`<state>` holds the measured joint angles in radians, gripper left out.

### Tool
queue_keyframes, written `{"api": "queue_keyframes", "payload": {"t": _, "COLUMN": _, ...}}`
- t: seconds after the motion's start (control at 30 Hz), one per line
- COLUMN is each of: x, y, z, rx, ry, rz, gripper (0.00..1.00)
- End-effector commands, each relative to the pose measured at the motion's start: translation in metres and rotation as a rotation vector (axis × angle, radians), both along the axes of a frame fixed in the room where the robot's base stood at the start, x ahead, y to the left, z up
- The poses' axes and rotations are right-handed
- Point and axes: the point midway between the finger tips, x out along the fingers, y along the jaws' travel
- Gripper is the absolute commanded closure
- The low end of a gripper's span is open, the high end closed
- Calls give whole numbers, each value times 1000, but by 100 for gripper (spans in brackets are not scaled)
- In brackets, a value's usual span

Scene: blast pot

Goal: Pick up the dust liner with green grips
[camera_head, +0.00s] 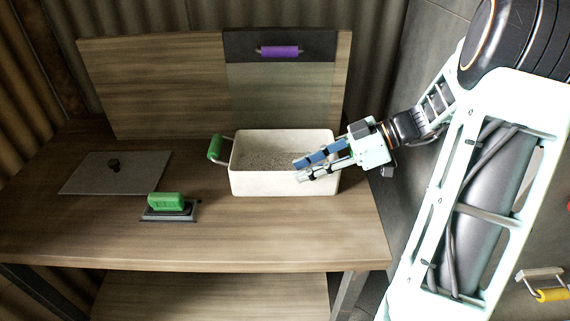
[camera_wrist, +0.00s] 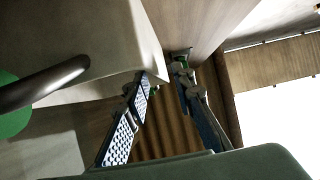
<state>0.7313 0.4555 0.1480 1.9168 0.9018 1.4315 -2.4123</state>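The dust liner is a pale open box (camera_head: 285,182) with grey grit inside, standing on the wooden bench. A green grip (camera_head: 215,147) on a metal bar sticks out at its left end. The right end's grip is hidden behind my gripper in the head view. My gripper (camera_head: 299,171) is at the liner's right end, its fingers pointing left across the box; they are apart and hold nothing. In the wrist view my gripper (camera_wrist: 166,75) shows a gap between its fingers. The pale liner (camera_wrist: 80,45) fills the upper left there, with a green grip (camera_wrist: 12,112) and dark bar at the left edge.
A tool with a green handle (camera_head: 165,202) and dark base lies left of the liner. A grey plate (camera_head: 95,178) with a black knob lies further left. A panel with a purple grip (camera_head: 279,51) stands behind. A yellow grip (camera_head: 551,295) is low at right.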

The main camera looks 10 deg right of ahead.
Motion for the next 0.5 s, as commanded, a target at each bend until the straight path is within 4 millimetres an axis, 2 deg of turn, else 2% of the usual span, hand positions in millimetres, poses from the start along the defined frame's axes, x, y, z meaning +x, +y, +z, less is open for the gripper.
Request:
{"api": "queue_keyframes", "payload": {"t": 0.3, "x": 6, "y": 36, "z": -24, "rx": 0, "ry": 4, "rz": 3, "gripper": 77}}
{"api": "queue_keyframes", "payload": {"t": 0.5, "x": 9, "y": 49, "z": -31, "rx": -3, "ry": 2, "rz": 1, "gripper": 77}}
